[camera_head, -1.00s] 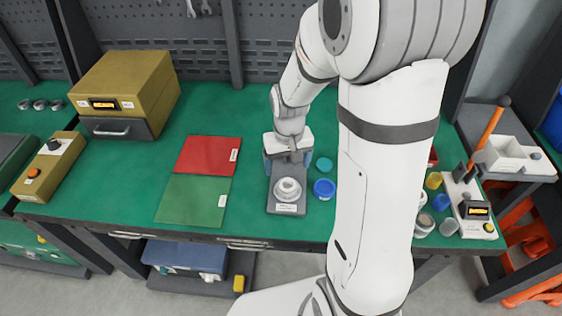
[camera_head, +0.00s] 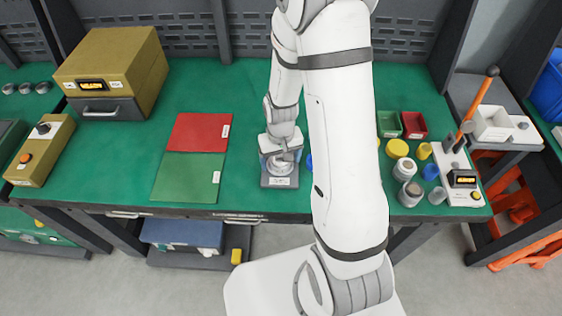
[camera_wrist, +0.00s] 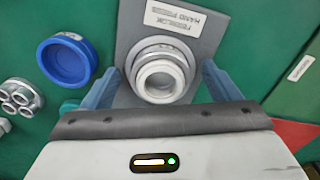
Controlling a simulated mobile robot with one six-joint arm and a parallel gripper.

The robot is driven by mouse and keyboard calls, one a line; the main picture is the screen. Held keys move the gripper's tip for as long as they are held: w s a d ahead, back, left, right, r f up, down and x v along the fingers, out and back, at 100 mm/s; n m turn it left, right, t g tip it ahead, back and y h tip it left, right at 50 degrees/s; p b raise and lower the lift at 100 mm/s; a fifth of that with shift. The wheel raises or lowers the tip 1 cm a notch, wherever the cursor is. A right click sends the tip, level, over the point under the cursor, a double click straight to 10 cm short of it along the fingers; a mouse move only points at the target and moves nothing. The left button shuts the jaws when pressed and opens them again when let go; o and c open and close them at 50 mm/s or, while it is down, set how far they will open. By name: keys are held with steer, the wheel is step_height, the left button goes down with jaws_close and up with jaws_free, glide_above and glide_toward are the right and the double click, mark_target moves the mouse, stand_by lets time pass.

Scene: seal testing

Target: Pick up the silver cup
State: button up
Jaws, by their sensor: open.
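A pale silver, round stepped cup (camera_wrist: 160,75) with an open ring-shaped top sits on the grey base of a hand press (camera_wrist: 130,30). It also shows in the head view (camera_head: 279,169), partly under my gripper (camera_head: 281,152). In the wrist view my gripper (camera_wrist: 160,70) is open, with one blue finger on each side of the cup and nothing clamped. Whether a finger touches the cup I cannot tell. Other grey cups stand at the right of the bench, one (camera_head: 410,193) with a darker top and one (camera_head: 438,195) beside it.
A blue round cap (camera_wrist: 67,60) and a silver cluster of rings (camera_wrist: 20,97) lie left of the press in the wrist view. Red (camera_head: 199,132) and green (camera_head: 188,177) mats lie left of it in the head view. Yellow and blue cups and small bins crowd the right.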

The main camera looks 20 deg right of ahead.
steer(key=shift+c, duration=0.4)
steer(key=c, duration=1)
